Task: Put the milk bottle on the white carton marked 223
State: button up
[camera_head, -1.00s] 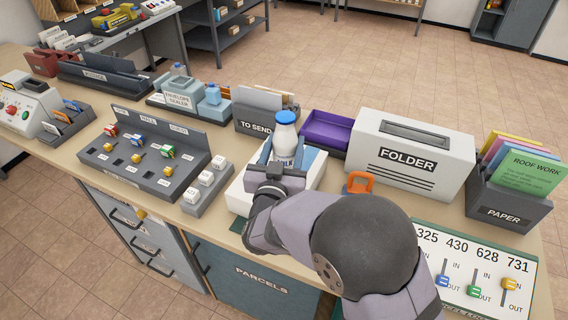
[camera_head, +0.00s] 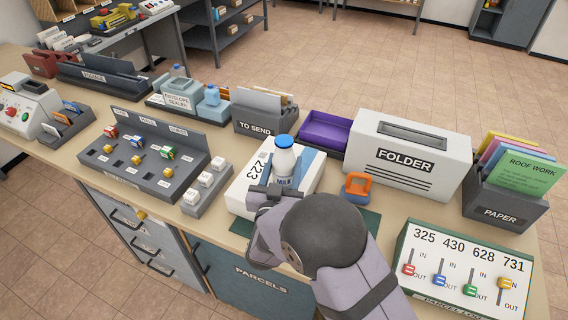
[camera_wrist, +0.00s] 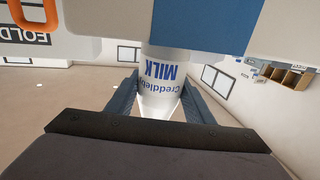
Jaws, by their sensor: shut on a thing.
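The milk bottle (camera_head: 284,163), white with a blue cap and blue lettering, is upright over the white carton (camera_head: 249,189) marked 223, which has a blue stripe on its top. The bottle's base appears to be on or just above the carton's top; I cannot tell whether it touches. My gripper (camera_wrist: 162,98) is shut on the bottle, one finger on each side, as the wrist view shows. In that view the bottle (camera_wrist: 163,75) appears upside down against the carton's white and blue top (camera_wrist: 205,25). My wrist hides part of the carton's near side in the head view.
An orange handle-shaped object (camera_head: 356,187) lies right of the carton, with the white FOLDER box (camera_head: 425,165) behind it. A purple tray (camera_head: 325,132) and the TO SEND holder (camera_head: 264,118) stand behind. White blocks in a grey rack (camera_head: 207,190) are at the left.

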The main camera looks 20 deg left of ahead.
jog(key=o, duration=1.1)
jog(key=shift+f, duration=0.2)
jog(key=o, duration=0.4)
jog(key=shift+r, duration=0.1)
jog(key=shift+r, duration=0.2)
jog(key=shift+s+d+f, duration=0.1)
jog(key=shift+s+f, duration=0.05)
jog(key=shift+s, duration=0.2)
jog(key=b+v, duration=0.3)
jog(key=v, duration=0.8)
jog(key=shift+s, duration=0.15)
